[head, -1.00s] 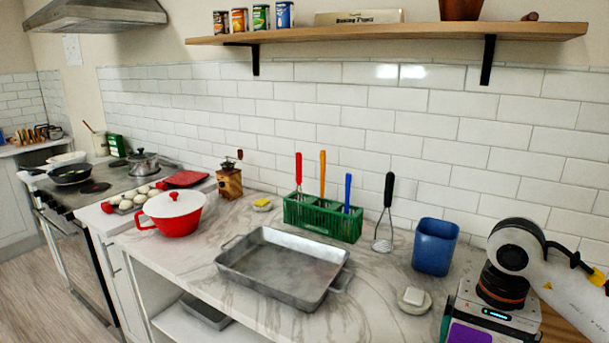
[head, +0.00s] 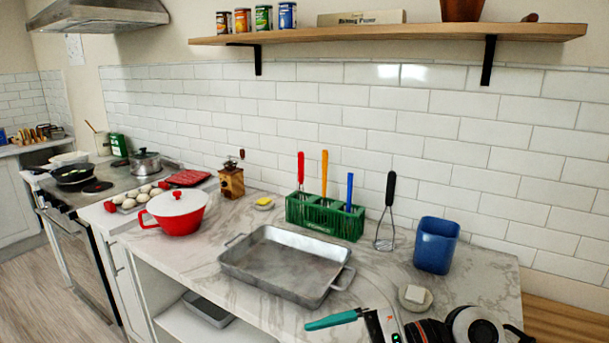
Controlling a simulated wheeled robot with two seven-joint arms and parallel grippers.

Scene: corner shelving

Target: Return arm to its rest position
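My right arm comes in at the lower right, low over the front of the counter. Its gripper (head: 332,319) is partly in view at the bottom edge. A teal, finger-like part points left from the black and white gripper body, in front of the metal roasting pan (head: 233,270). I cannot tell whether this part is a finger or something held. The rest of the gripper is cut off by the frame, so its opening does not show. My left gripper is not in view.
On the marble counter stand a green utensil rack (head: 325,218), a blue cup (head: 436,245), a small white dish (head: 414,297) near my arm, and a red pot (head: 180,222). A wooden shelf (head: 390,33) runs above. Bare counter lies at right.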

